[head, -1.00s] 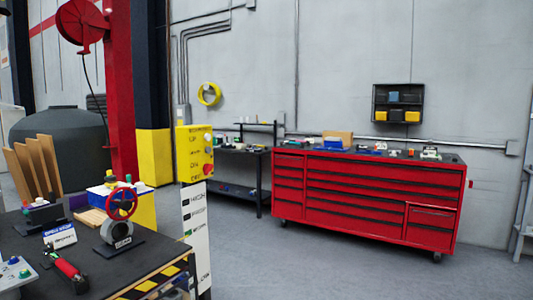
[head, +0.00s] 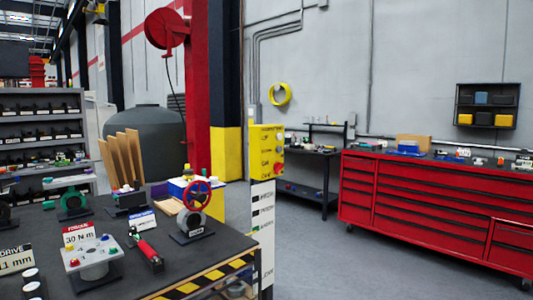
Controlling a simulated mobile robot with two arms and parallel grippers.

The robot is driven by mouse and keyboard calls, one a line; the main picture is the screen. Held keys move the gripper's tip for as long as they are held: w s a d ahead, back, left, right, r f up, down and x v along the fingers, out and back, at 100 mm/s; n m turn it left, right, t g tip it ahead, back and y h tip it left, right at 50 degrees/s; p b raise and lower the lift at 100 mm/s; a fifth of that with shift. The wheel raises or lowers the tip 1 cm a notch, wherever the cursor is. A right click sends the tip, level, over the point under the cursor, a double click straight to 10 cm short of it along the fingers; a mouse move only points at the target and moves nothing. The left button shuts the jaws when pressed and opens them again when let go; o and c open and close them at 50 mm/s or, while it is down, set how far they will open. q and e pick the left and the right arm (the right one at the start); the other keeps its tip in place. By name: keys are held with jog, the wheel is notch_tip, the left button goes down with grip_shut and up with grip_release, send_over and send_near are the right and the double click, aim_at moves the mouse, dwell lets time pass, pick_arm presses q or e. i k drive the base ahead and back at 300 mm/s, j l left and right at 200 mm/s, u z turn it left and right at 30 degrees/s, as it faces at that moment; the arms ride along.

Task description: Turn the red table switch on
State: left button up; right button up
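A red handwheel (head: 198,195) stands upright on a grey round valve body (head: 192,221) with a dark base, near the table's right end. A red-handled lever or tool (head: 148,250) lies nearer the front on the dark table (head: 215,248). A grey unit (head: 92,259) with small coloured knobs stands to its left, beside a "30 Nm" sign (head: 82,234). I cannot tell which of these is the red table switch, or any on/off position. Neither of my grippers is in view.
A yellow control box (head: 267,150) with buttons stands on a white post behind the table's right end. A red tool cabinet (head: 430,205) is against the wall at right. Shelves (head: 40,125) stand at far left. Grey floor is open right of the table.

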aim_at(278, 168)
jog(key=i+z, duration=0.2)
jog(key=i, duration=1.3)
